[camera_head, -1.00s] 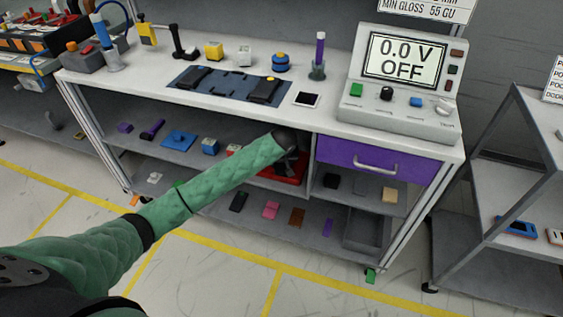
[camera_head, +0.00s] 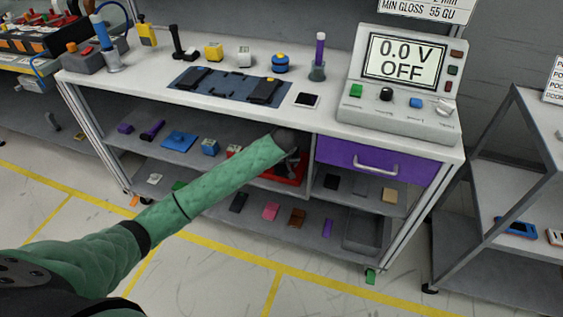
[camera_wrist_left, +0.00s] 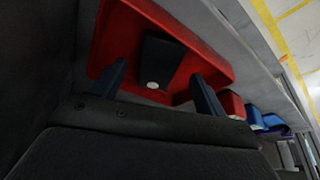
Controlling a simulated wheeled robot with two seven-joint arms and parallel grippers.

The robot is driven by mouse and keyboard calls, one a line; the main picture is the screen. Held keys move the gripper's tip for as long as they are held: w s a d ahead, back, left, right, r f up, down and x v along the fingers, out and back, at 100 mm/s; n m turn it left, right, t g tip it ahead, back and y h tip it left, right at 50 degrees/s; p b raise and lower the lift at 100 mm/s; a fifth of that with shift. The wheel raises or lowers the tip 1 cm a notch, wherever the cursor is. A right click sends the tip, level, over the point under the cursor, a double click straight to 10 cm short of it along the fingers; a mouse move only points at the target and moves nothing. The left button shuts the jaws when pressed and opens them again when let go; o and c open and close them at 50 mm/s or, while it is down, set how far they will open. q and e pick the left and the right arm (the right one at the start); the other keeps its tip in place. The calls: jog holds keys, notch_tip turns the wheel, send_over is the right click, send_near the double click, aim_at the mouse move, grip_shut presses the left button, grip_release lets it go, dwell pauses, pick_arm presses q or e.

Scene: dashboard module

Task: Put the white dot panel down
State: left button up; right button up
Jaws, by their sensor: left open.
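The white dot panel (camera_wrist_left: 166,62) is a dark piece with a round white dot, lying in the red tray (camera_wrist_left: 222,65) in the left wrist view. My left gripper (camera_wrist_left: 160,90) is open, one dark finger to each side of the panel, with visible gaps. In the head view my green-sleeved left arm reaches into the middle shelf, and the left gripper (camera_head: 289,158) is over the red tray (camera_head: 284,178). There the panel is hidden. My right gripper is out of view.
The purple drawer (camera_head: 373,160) is right of my left gripper, and the white worktop (camera_head: 250,100) is above it. Coloured parts stand along the shelf, including a blue plate (camera_head: 180,141). Red and blue blocks (camera_wrist_left: 252,117) lie beside the tray in the wrist view.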

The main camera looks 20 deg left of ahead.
pick_arm(q)
jog(key=s+d, duration=0.4)
jog(key=s, duration=0.5)
jog(key=s+d+f+m+h, duration=0.4)
jog(key=s+d+f, duration=0.5)
jog(key=s+f, duration=0.55)
jog(key=s+d+f+m+t, duration=0.1)
jog(key=s+f, duration=0.2)
jog(key=s, duration=0.6)
jog(key=s+d+f+m+t+h, duration=0.1)
jog(key=s+f, duration=0.3)
jog(key=s, duration=0.6)
jog(key=shift+d+f+m+h, duration=0.3)
jog(key=shift+d, duration=0.05)
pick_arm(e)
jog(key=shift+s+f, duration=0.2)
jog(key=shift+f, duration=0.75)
pick_arm(q)
jog(key=shift+w, duration=0.1)
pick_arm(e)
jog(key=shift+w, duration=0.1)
